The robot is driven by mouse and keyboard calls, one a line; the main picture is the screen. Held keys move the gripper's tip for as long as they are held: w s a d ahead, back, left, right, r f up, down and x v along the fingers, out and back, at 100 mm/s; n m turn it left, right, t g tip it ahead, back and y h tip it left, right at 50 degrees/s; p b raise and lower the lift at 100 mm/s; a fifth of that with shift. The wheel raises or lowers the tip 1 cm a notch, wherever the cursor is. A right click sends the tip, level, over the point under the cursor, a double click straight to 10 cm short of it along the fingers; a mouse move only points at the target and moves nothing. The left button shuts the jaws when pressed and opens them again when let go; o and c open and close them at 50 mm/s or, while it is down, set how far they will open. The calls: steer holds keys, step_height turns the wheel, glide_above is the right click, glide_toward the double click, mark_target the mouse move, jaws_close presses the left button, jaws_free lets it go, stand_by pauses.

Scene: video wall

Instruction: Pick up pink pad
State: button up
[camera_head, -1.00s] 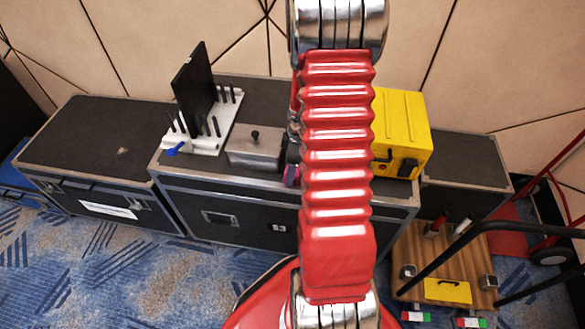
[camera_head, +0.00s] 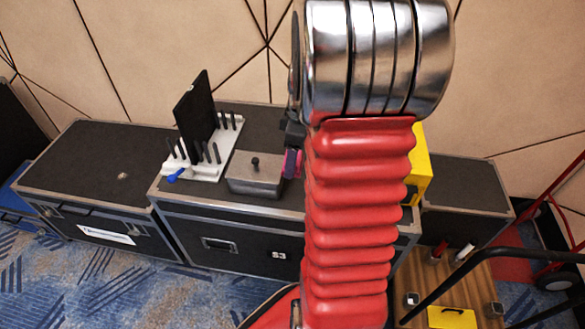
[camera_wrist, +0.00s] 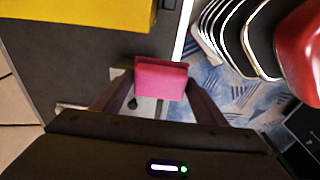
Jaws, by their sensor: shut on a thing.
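The pink pad (camera_wrist: 160,79) is held between the two dark fingers of my gripper (camera_wrist: 159,88) in the wrist view. My gripper is shut on it, with a finger at each side. In the head view the pad (camera_head: 291,163) shows as a small pink patch just left of my red arm, right of the metal box. It appears raised above the black case top. Most of my gripper is hidden behind my arm there.
A metal box with a knob (camera_head: 256,177) and a white rack with black pegs (camera_head: 205,160) stand on the black case (camera_head: 230,215). A yellow box (camera_head: 420,165) is partly hidden behind my arm. A wooden cart (camera_head: 470,285) stands at the right.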

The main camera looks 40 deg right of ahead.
steer(key=shift+r, duration=0.45)
